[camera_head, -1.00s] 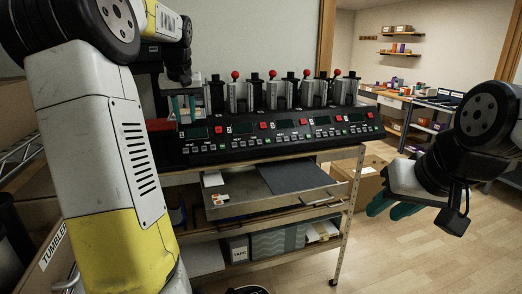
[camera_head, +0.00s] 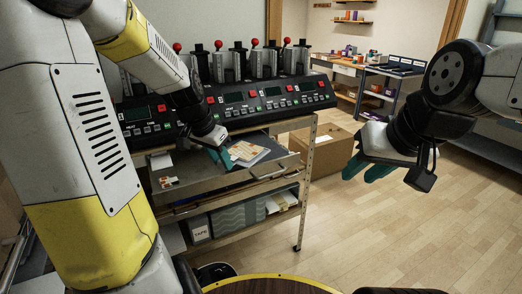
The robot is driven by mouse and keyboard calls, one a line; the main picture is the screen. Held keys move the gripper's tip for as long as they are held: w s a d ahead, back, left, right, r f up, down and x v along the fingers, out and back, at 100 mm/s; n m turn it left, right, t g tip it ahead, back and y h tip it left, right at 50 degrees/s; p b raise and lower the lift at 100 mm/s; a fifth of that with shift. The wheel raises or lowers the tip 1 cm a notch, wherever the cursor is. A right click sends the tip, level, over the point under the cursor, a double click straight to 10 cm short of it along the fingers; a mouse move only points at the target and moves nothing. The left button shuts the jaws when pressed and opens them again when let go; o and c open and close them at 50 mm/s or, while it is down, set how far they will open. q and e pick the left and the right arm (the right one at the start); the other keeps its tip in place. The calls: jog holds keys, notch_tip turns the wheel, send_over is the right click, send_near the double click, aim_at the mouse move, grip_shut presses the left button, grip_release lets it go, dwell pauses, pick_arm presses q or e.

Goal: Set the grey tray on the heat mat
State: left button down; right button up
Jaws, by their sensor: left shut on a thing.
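A small grey tray (camera_head: 261,159) with white and orange items in it shows at the pull-out shelf under the press. My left gripper (camera_head: 222,156) is at the tray's left side and shut on it. The dark heat mat (camera_head: 277,151) lies on the shelf, mostly hidden by the tray and gripper. The tray is over the mat; I cannot tell whether it touches it. My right gripper (camera_head: 367,170) hangs to the right of the press, its teal fingers apart and empty.
The black mug press (camera_head: 270,98) with red-knobbed levers stands just behind the shelf (camera_head: 195,182). A cardboard box (camera_head: 327,150) is on the floor to the right. A round wooden table edge (camera_head: 270,285) shows at the bottom. The floor at right is clear.

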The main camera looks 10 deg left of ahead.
pick_arm(q)
jog(key=shift+m, duration=0.6)
jog(key=w+f, duration=0.1)
jog(key=w, duration=0.3)
jog(key=w+f, duration=0.1)
jog(key=w, duration=0.4)
jog(key=w+f, duration=0.1)
jog(key=w, duration=0.4)
jog(key=shift+a+f, duration=0.3)
jog(key=shift+a, duration=0.05)
jog(key=shift+f, duration=1.75)
jog(key=c, duration=1.1)
grip_release()
jog(key=shift+f, duration=0.1)
